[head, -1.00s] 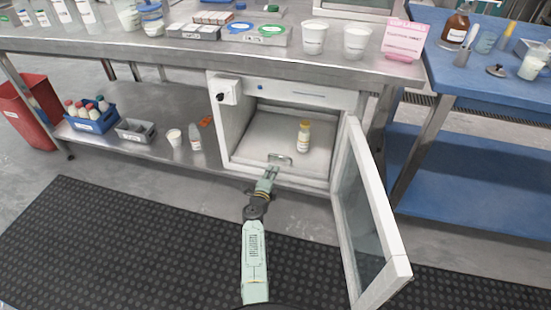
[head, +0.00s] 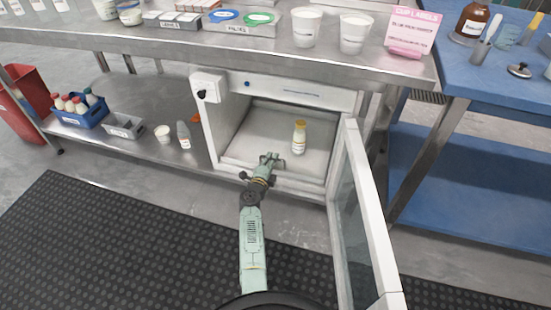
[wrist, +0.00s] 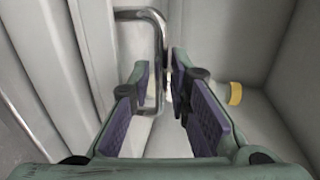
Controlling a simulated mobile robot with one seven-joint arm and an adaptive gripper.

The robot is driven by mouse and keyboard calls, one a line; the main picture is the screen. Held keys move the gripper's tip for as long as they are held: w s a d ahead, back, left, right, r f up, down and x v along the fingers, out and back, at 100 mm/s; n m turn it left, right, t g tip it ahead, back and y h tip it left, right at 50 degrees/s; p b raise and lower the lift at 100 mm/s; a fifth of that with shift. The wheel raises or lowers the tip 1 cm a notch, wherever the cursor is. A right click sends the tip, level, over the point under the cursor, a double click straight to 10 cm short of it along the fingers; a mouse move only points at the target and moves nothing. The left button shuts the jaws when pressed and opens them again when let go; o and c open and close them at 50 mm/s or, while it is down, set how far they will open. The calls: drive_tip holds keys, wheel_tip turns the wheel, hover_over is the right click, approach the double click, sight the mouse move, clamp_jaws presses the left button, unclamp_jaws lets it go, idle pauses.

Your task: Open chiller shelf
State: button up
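The white chiller (head: 196,128) stands under the steel bench with its glass door (head: 356,220) swung open to the right. Inside is a pale shelf (head: 262,130) with a metal handle at its front. A bottle with a yellow cap (head: 299,137) stands on the shelf; its yellow cap (wrist: 235,93) seems to show in the wrist view. My gripper (head: 269,160) is at the shelf's front edge and largely hides the handle in the head view. In the wrist view the bent handle (wrist: 156,40) passes between my gripper's open fingers (wrist: 158,74), with a gap left between the pads.
The open door stands to the right of my arm. A blue crate of bottles (head: 82,112), a grey bin (head: 124,126), a cup (head: 162,134) and a bottle (head: 184,136) are on the lower shelf at left. The mat (head: 130,240) is clear.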

drive_tip(key=shift+w, duration=0.15)
drive_tip(key=shift+c, duration=0.4)
clamp_jaws()
